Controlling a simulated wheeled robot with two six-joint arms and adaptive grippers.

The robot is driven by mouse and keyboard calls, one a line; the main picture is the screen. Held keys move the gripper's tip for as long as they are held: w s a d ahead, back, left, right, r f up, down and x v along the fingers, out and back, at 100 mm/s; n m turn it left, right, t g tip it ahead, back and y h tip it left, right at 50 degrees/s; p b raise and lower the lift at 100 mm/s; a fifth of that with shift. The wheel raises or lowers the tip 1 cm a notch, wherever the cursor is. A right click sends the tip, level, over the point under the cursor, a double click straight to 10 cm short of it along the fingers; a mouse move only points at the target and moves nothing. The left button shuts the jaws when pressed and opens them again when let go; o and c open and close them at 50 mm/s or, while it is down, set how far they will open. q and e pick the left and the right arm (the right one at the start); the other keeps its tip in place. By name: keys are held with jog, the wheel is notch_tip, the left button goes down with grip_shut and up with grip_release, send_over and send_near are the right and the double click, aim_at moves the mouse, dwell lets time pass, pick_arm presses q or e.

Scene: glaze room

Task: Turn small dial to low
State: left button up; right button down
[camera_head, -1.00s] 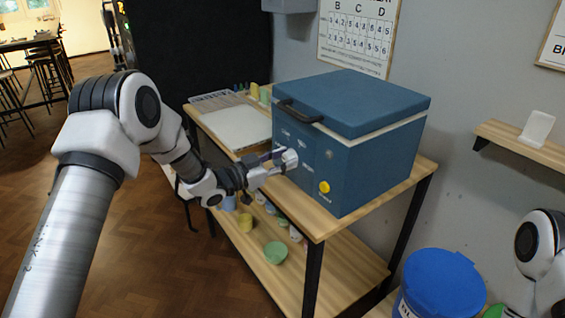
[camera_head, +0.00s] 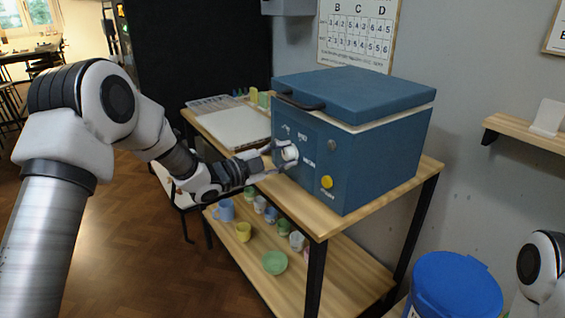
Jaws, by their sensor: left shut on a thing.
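A blue kiln-like box (camera_head: 385,170) with a dark lid handle stands on a wooden table. Its front panel has white markings, a white dial (camera_head: 290,153), a yellow knob (camera_head: 327,182) and a small grey round part (camera_head: 332,146). My left gripper (camera_head: 283,155) is at the front panel, shut on the white dial, with its fingers on either side of it. The fingers partly cover the dial, and its pointer setting cannot be read. Of my right arm only a part shows at the lower right edge; its gripper is out of view.
The wooden table (camera_head: 323,225) has a lower shelf with cups and a green bowl (camera_head: 275,262). A white board (camera_head: 238,128) lies left of the box. A blue bin (camera_head: 455,285) stands at the lower right, below a wall shelf (camera_head: 525,140).

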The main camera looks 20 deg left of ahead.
pick_arm(q)
jog(key=shift+w+r+m, duration=0.1)
jog(key=shift+r+m, duration=0.15)
jog(key=shift+m, duration=0.15)
jog(key=o, duration=1.1)
jog(key=shift+w+d+f, duration=0.1)
jog(key=shift+d+f, duration=0.05)
jog(key=shift+d, duration=0.1)
jog(key=v, duration=1.2)
